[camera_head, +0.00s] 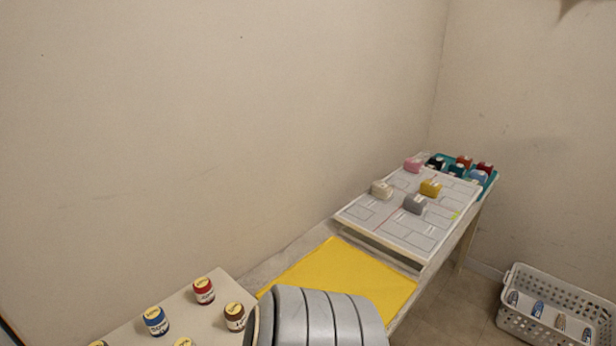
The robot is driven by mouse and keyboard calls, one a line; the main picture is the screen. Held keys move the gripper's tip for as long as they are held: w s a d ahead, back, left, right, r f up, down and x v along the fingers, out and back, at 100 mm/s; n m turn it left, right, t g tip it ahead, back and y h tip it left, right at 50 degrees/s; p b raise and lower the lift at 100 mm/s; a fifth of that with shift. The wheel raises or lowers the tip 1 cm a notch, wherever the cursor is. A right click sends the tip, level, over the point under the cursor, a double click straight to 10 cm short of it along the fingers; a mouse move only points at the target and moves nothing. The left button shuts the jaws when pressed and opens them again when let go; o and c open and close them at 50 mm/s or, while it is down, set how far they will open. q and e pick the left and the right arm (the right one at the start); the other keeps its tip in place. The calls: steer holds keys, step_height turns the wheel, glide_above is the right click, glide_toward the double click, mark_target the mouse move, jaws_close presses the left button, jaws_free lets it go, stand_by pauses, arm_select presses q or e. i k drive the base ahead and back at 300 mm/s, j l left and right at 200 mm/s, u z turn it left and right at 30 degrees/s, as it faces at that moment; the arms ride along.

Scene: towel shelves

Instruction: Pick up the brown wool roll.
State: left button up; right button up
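No roll that I can clearly call brown wool shows. Small rolls lie at the far end of the long table: a rust-orange one (464,161) and a dark red one (485,167) among others in a teal tray (493,180). Neither gripper is in view. A grey ribbed part, probably mine, fills the bottom middle and hides part of the table.
A white marked board (385,232) holds pink, cream, yellow and grey rolls. A yellow mat (340,275) lies bare nearer. Red (203,291) and blue (155,321) jars stand at lower left. A white basket (517,322) with several bottle-like items stands on the floor, right.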

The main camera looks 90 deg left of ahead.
mark_target(234, 313)
steer(key=u, duration=3.3)
steer(key=k+j+z, duration=0.1)
steer(key=z, duration=0.3)
steer(key=k+j+z, duration=0.15)
steer(key=z, duration=0.25)
steer(key=k+j+z, duration=0.15)
steer(key=z, duration=0.25)
